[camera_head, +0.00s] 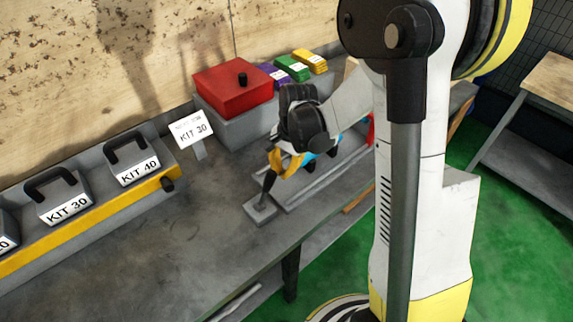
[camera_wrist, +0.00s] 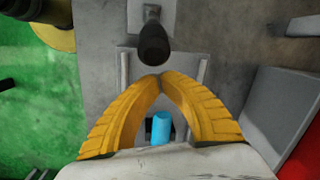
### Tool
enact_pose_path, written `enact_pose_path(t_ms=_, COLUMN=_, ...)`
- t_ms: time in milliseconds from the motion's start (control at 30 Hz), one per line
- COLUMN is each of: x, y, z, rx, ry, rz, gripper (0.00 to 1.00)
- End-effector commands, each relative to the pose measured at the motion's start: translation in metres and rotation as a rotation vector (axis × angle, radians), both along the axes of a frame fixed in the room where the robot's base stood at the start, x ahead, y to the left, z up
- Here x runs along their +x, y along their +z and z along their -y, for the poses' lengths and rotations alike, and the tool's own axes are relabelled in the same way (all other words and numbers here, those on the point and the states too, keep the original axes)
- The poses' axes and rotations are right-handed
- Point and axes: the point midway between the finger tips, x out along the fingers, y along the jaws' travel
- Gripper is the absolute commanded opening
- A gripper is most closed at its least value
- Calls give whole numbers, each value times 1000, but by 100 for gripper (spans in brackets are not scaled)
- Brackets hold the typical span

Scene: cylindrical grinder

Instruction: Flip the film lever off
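The lever has a black handle (camera_head: 268,184) on a small grey base plate (camera_head: 259,209) on the workbench. In the head view the handle stands up from the plate, leaning slightly right. In the wrist view its dark rounded knob (camera_wrist: 154,44) is just beyond my fingertips. My gripper (camera_head: 277,166) is right above and beside the handle, with yellow fingers. In the wrist view the gripper's (camera_wrist: 160,77) fingertips meet, with nothing seen between them. I cannot tell whether they touch the knob. My gripper partly covers the handle's top in the head view.
A blue cylinder (camera_wrist: 162,128) lies below my fingers, by grey rails (camera_head: 326,178). Kit cases sit on a yellow-edged rack (camera_head: 100,222) at left. The bench front is clear.

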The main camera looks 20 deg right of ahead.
Motion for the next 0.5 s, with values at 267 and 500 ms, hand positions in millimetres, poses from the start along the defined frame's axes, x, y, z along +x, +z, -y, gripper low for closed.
enact_pose_path(t_ms=267, x=-13, y=10, z=-16, rx=0, ry=0, rz=0, gripper=0)
enact_pose_path(t_ms=500, x=-13, y=11, z=-17, rx=0, ry=-1, rz=0, gripper=0)
